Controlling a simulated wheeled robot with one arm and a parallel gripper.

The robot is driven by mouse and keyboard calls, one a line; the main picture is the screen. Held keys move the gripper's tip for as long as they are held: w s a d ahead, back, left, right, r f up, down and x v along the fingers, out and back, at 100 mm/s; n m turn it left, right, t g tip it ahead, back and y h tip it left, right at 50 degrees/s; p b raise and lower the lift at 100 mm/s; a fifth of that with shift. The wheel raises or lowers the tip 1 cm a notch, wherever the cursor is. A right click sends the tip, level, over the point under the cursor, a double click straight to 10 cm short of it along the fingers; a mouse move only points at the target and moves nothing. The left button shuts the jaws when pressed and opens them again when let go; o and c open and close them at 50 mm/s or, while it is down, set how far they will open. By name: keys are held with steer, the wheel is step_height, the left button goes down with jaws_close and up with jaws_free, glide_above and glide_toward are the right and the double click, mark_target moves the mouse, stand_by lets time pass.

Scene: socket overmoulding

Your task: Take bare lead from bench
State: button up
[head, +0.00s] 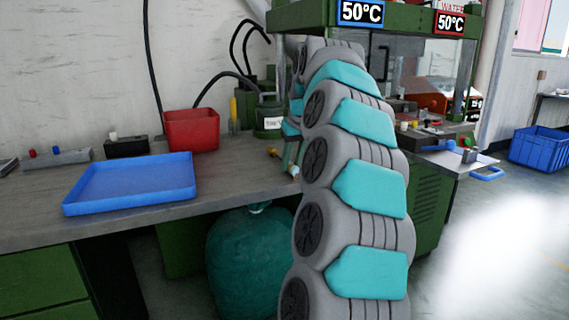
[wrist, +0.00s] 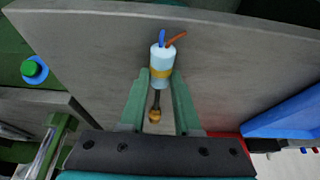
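The bare lead (wrist: 161,69) shows in the wrist view as a pale blue-white cylinder with a yellow band. Blue and orange wires stick out of its top, and a dark cable runs down to a brass-coloured end. In the head view the lead (head: 273,152) is small, at the bench's front edge, partly hidden by my arm. My gripper (wrist: 161,73) has its two green fingers on either side of the cylinder, very close to it. I cannot tell whether they press on it. The bench (head: 240,160) is grey.
A blue tray (head: 130,183) lies on the bench at left, with a red bin (head: 191,130) behind it. A green machine (head: 375,65) stands at right behind my arm. A dark green bag (head: 248,255) sits below the bench. Bare bench lies between tray and lead.

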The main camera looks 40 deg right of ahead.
jaws_close()
steer(key=shift+r, duration=0.2)
stand_by(0.3)
